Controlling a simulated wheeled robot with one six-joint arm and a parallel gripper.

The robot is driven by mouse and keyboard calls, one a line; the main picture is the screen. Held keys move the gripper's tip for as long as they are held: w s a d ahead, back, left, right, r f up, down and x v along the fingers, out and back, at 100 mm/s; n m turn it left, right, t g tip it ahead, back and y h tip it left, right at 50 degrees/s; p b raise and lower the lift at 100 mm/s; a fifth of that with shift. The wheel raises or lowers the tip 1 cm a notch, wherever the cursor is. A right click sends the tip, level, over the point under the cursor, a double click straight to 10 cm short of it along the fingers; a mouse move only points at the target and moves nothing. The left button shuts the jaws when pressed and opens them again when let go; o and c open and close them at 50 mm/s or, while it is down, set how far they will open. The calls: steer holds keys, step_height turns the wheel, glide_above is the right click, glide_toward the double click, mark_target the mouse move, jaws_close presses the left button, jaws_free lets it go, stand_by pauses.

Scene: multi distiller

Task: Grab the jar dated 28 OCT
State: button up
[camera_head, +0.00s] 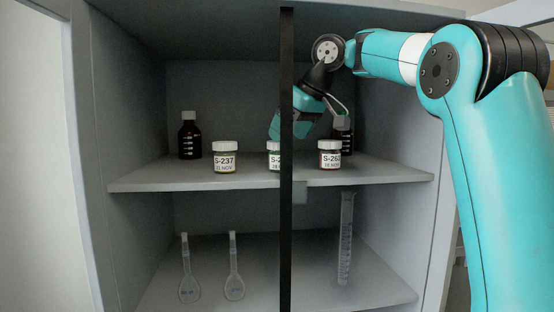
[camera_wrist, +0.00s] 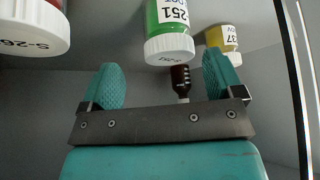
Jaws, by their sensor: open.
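The middle jar (camera_head: 273,157) stands on the upper shelf, partly hidden by the black vertical post; its label shows a 28 on the date line. In the wrist view, which looks upside down, a jar with green contents and a white lid (camera_wrist: 170,47) reads 251, with its date partly cut off at OCT. My gripper (camera_head: 275,126) is above and close to the middle jar in the head view, partly behind the post. In the wrist view my gripper (camera_wrist: 162,75) is open and empty. The green jar is just beyond the fingertips, nearer the right finger.
Jar S-237 (camera_head: 224,158), dated NOV, stands left, and a red-content jar (camera_head: 330,155) stands right. Dark bottles (camera_head: 189,136) are at the back. The black post (camera_head: 286,230) runs in front of the shelves. Glassware (camera_head: 234,270) stands on the lower shelf.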

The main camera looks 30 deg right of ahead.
mark_target(276, 148)
steer(key=b+x, duration=0.1)
steer(key=x, duration=0.2)
steer(key=a+x, duration=0.1)
steer(key=x, duration=0.1)
steer(key=shift+w+a+f+b, duration=0.15)
steer(key=shift+w+b, duration=0.1)
steer(key=shift+b, duration=0.15)
steer(key=shift+c, duration=0.3)
steer(key=c, duration=1)
